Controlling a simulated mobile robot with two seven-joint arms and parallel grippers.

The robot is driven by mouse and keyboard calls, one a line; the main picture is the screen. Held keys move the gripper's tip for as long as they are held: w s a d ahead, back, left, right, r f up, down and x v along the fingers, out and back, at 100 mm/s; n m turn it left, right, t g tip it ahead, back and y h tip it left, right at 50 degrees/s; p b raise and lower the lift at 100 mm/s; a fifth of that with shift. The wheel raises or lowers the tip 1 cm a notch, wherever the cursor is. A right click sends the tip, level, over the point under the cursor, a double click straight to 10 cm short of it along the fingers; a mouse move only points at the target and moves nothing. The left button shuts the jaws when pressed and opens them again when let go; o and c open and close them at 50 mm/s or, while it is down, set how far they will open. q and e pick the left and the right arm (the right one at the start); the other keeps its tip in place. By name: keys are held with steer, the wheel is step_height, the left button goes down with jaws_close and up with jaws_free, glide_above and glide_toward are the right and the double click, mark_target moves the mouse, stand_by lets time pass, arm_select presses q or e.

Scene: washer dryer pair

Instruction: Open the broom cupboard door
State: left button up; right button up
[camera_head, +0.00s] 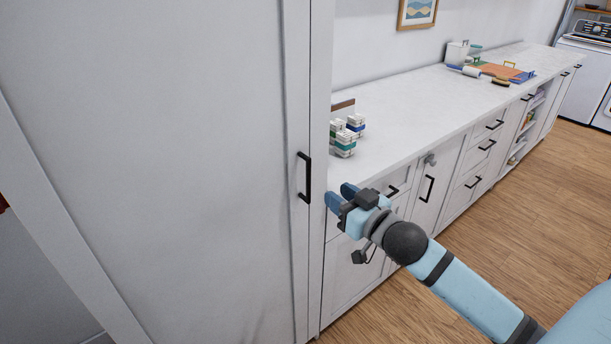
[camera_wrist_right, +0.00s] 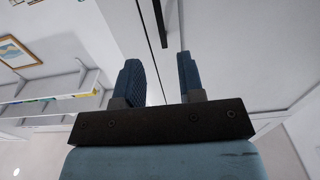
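The broom cupboard door (camera_head: 210,170) is tall and white, fills the left half of the head view, and looks shut. Its black bar handle (camera_head: 304,178) is upright near the door's right edge. My right gripper (camera_head: 338,197) is just right of the handle and a little lower, apart from it in the picture. Its two blue fingers are open with nothing between them. In the right wrist view, the gripper (camera_wrist_right: 160,80) points toward the cupboard front, and the dark handle (camera_wrist_right: 161,22) shows beyond the gap between the fingers. My left gripper is not in view.
A white counter (camera_head: 430,98) with drawers and doors runs back to the right. Small stacked boxes (camera_head: 345,137) stand at its near end, close to my right gripper. A washer or dryer (camera_head: 585,70) stands at the far right. The wooden floor (camera_head: 480,240) is clear.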

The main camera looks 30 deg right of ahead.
mark_target(310, 175)
steer(key=w, duration=0.7)
steer(key=w+a, duration=0.1)
steer(key=w, duration=0.2)
steer(key=shift+w, duration=0.3)
steer(key=shift+c, duration=0.3)
jaws_close()
